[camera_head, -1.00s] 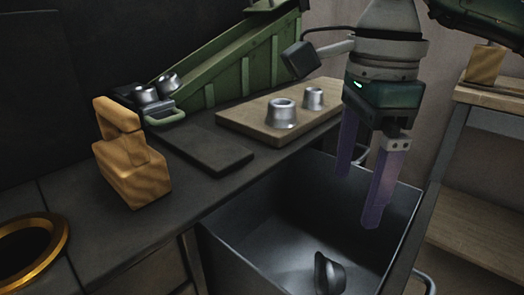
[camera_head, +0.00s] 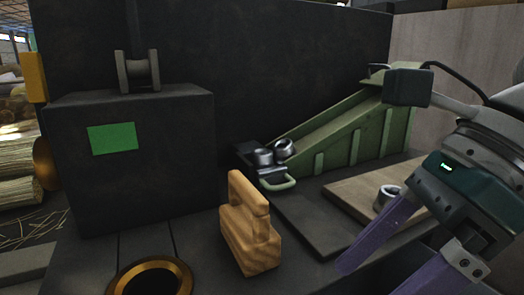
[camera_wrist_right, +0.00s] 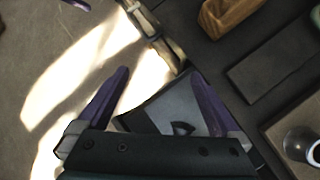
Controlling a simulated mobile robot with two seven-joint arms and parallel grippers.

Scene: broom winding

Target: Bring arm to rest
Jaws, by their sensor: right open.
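My right gripper (camera_head: 368,278) is at the lower right of the head view, tilted, with its purple fingers spread. In the right wrist view my right gripper (camera_wrist_right: 158,76) has both fingers apart and nothing between them. Behind the fingers there is a grey open bin (camera_wrist_right: 165,98) with a small black object (camera_wrist_right: 182,128) in it. My left gripper is not in the head view. A small purple tip (camera_wrist_right: 78,4) at the top left of the wrist view may be its finger; its jaws cannot be judged.
The dark bench holds a wooden handled block (camera_head: 250,240), a gold-rimmed hole (camera_head: 182,270), a dark plate (camera_head: 318,222), a green ramp (camera_head: 345,135) with metal cups (camera_head: 284,148) at its foot, and a board (camera_head: 345,187) with a metal cup (camera_head: 384,198). A dark box (camera_head: 160,180) stands at left.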

